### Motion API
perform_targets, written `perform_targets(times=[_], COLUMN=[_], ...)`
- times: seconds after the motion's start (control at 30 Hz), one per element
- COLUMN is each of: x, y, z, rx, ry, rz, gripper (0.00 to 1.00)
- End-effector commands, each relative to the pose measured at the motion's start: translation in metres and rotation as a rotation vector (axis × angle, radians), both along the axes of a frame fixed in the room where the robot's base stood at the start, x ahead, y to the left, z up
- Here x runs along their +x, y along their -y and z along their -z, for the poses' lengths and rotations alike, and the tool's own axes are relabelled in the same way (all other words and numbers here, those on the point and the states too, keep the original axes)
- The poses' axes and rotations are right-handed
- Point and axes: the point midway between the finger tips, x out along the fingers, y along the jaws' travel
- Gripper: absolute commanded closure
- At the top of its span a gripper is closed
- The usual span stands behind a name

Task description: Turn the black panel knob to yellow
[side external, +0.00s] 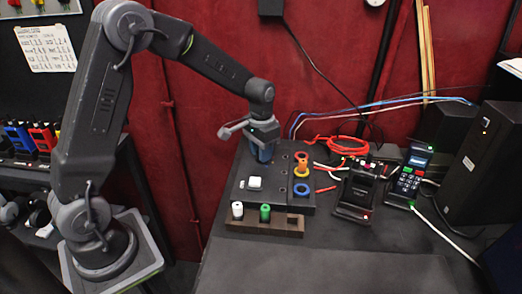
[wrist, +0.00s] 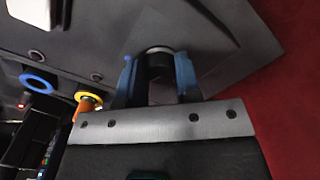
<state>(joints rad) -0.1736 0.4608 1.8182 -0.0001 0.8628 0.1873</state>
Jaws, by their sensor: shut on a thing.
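The black panel (side external: 274,198) lies on the dark table and shows as a grey surface in the wrist view (wrist: 95,30). The black knob (wrist: 159,62) shows in the wrist view with a pale ring at its far edge, between my fingers. My gripper (wrist: 157,72) has blue fingertips, one on each side of the knob, and is shut on it. In the side view my gripper (side external: 262,153) points down at the back of the panel and hides the knob there. Which colour the knob points to cannot be told.
A white button (side external: 255,183) is on the panel. Devices and cables crowd the right.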

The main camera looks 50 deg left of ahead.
Motion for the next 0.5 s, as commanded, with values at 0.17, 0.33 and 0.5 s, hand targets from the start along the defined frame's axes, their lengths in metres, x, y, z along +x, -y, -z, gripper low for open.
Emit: perform_targets(times=[0.17, 0.33, 0.5], x=[0.0002, 0.0002, 0.0001], y=[-0.0001, -0.0001, 0.0000], z=[-0.0010, -0.0009, -0.0005], rx=[0.000, 0.000, 0.000], ry=[0.001, 0.001, 0.001], rz=[-0.001, -0.002, -0.002], gripper=[0.93, 0.58, 0.43])
